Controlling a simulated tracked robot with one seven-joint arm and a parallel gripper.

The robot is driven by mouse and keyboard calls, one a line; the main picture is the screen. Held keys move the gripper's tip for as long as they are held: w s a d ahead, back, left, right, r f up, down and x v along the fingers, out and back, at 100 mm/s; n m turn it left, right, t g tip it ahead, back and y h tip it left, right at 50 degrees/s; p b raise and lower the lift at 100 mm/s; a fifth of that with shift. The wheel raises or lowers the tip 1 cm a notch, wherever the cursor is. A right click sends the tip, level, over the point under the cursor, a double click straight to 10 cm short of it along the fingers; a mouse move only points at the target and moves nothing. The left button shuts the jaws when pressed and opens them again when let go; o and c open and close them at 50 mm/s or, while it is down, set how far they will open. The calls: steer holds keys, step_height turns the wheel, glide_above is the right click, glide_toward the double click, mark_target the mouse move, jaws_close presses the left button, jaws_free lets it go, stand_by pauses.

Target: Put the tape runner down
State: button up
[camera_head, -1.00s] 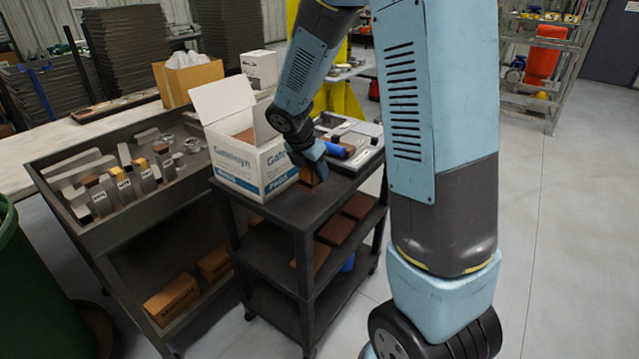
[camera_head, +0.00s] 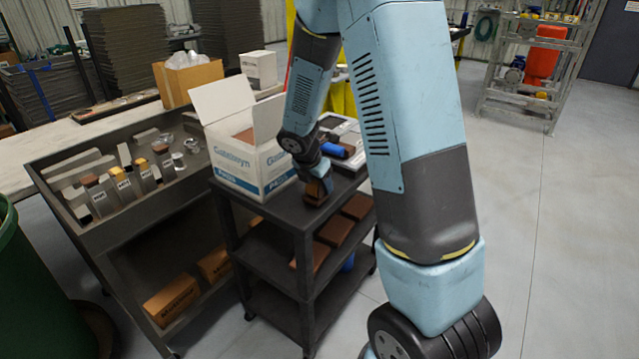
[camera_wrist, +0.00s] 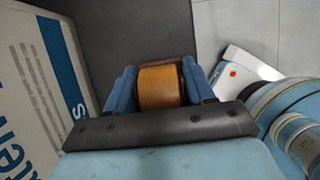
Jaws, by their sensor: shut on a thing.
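The tape runner (camera_wrist: 160,84) is a brown piece with a wide orange-tan roll. In the wrist view it sits between the two blue fingers of my gripper (camera_wrist: 161,80), which is shut on it. In the head view my gripper (camera_head: 319,179) is at the front right part of the black cart's top shelf (camera_head: 290,213), with the tape runner (camera_head: 316,192) below it. The runner is at or just above the shelf; I cannot tell whether it touches.
An open white carton (camera_head: 243,165) stands just left of my gripper, and close by in the wrist view (camera_wrist: 25,85). Behind it lie a blue cylinder (camera_head: 335,149) and a grey-white device (camera_head: 350,135). Brown boxes (camera_head: 334,231) fill the middle shelf. The top's front corner is bare.

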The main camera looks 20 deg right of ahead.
mark_target(310, 200)
steer(key=o, duration=1.4)
steer(key=v, duration=1.1)
steer(key=shift+s+d+r+m+t+y, duration=0.55)
steer(key=shift+s+r+m, duration=2.25)
steer(key=shift+s+m, duration=1.5)
steer(key=shift+s+d+r+m+t+y, duration=0.35)
steer(key=shift+s+r+m+y, duration=0.35)
steer(key=shift+s+r+m, duration=2.85)
steer(key=shift+s+d+r+m+t+y, duration=0.45)
steer(key=shift+s+r+m, duration=1.6)
steer(key=shift+s+m, duration=2.9)
steer(key=shift+s+a, duration=0.15)
steer(key=shift+s, duration=0.05)
